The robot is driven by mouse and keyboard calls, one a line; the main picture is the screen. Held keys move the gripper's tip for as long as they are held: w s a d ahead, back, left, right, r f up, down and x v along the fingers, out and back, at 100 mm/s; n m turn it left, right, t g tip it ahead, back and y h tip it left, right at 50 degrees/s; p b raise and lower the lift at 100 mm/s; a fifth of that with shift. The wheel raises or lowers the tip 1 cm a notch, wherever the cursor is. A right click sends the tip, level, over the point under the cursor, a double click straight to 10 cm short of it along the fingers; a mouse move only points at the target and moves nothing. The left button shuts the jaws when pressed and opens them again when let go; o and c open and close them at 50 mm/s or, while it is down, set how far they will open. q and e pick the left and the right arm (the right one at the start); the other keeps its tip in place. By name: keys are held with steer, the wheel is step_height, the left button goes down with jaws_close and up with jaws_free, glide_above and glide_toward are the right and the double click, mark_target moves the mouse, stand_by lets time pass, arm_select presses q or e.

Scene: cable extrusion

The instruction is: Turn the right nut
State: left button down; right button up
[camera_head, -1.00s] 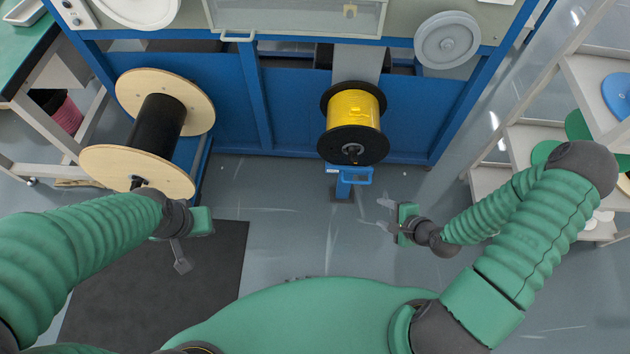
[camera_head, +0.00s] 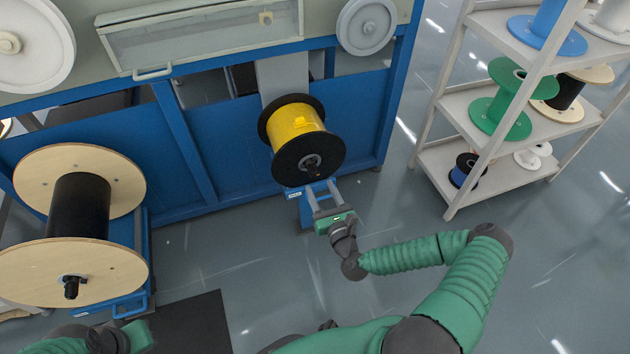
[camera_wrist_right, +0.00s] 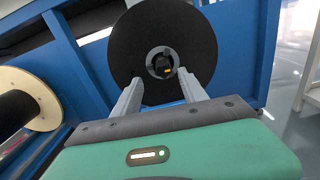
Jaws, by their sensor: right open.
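The right nut (camera_head: 312,168) is a small dark piece at the hub of the black-flanged yellow spool (camera_head: 297,121). In the right wrist view, the nut (camera_wrist_right: 165,70) sits in a grey ring on the black flange (camera_wrist_right: 135,45). My right gripper (camera_head: 321,187) is open just below and in front of the nut. Its two grey fingers (camera_wrist_right: 160,82) point at the flange, with the nut framed between them and nothing held. Whether the fingertips touch the flange, I cannot tell. My left gripper (camera_head: 132,338) is partly cut off at the lower left, its fingers hidden.
A wooden reel with black winding (camera_head: 80,207) stands at the left, with its own dark nut (camera_head: 71,287). A blue machine frame (camera_head: 225,146) lies behind the yellow spool. A shelf rack (camera_head: 455,165) with spools stands at the right. The floor between is clear.

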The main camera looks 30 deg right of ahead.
mark_target(316, 175)
steer(key=x, duration=0.2)
steer(key=b+x, duration=0.1)
steer(key=x, duration=0.2)
steer(key=shift+d+f, duration=0.2)
steer(key=shift+w+d, duration=0.3)
steer(key=shift+d, duration=0.1)
steer(key=shift+a+r, duration=0.1)
steer(key=shift+a, duration=0.25)
steer(key=shift+c, duration=1)
jaws_close()
